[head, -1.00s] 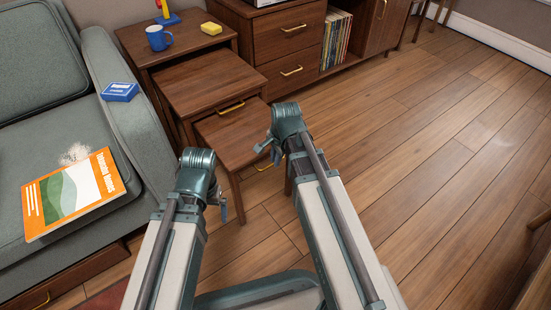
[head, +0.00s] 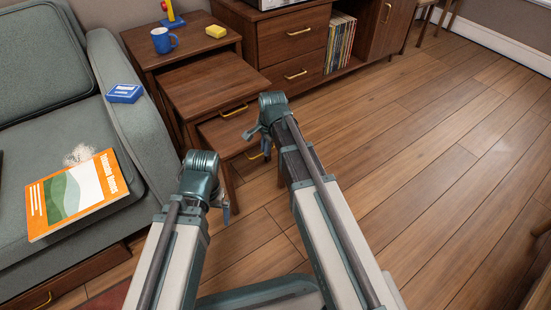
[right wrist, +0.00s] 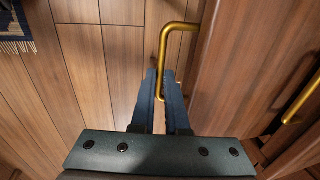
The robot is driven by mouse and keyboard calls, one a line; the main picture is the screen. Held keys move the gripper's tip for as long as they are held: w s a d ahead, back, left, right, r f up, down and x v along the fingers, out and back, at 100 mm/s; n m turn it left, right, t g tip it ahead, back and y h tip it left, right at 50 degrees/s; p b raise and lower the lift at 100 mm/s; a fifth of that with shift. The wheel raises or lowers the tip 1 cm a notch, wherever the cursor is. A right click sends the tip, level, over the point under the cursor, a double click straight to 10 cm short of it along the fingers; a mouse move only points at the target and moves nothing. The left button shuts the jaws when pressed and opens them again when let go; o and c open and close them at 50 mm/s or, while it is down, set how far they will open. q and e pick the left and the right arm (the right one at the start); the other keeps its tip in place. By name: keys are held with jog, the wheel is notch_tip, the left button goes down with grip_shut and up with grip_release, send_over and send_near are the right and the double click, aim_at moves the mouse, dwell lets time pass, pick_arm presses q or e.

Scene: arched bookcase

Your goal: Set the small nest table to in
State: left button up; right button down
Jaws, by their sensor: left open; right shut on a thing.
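The small nest table (head: 222,132) is the lowest of three nested wooden tables. Most of its top is under the middle table (head: 212,82), and only a front strip shows. My right gripper (head: 253,137) is at its front, shut on its brass handle (right wrist: 164,58), which runs between the fingers in the right wrist view (right wrist: 166,88). My left gripper (head: 226,208) is open and empty, low in front of the tables and apart from them.
A grey sofa (head: 130,105) stands close on the left. A wooden cabinet (head: 298,45) stands behind. The wooden floor (head: 420,150) to the right is clear.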

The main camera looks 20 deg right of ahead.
aim_at(247, 126)
jog(key=w+a, duration=0.1)
jog(key=w, duration=0.3)
jog(key=w+a, duration=0.1)
jog(key=w, duration=0.2)
jog(key=w+a, duration=0.2)
jog(key=w, duration=0.2)
jog(key=shift+w+a, duration=0.1)
jog(key=shift+w, duration=0.25)
jog(key=c, duration=0.9)
grip_release()
jog(key=shift+s, duration=0.1)
jog(key=r+p, duration=0.4)
jog(key=s+r+p, duration=0.1)
jog(key=r+p, duration=0.4)
jog(key=s+d+r+p, duration=0.1)
jog(key=r+p, duration=0.3)
jog(key=shift+s+r+p, duration=0.25)
jog(key=shift+p, duration=0.05)
